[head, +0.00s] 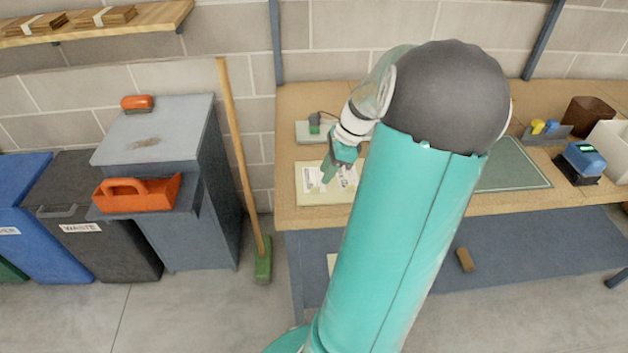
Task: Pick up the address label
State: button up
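A pale sheet or board (310,198) lies at the left front of the wooden workbench (430,207). White labels with dark print lie on it, one (312,177) left of my gripper and another (348,177) right of it. I cannot tell which one is the address label. My gripper (327,177) points down over the board, its teal fingers between the two labels in the picture. The fingers look close together, but the gap between them is too small to judge. Whether they touch anything is unclear. My arm hides the middle of the bench.
A small device (315,125) sits behind the board. A green mat (512,165), a blue-black tool (582,162) and a white bin (610,147) are on the right. A broom (240,150) and grey cabinet (205,215) stand left of the bench.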

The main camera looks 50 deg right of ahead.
aim_at(315, 192)
jog(key=x, duration=0.5)
jog(key=shift+f, duration=0.2)
grip_shut()
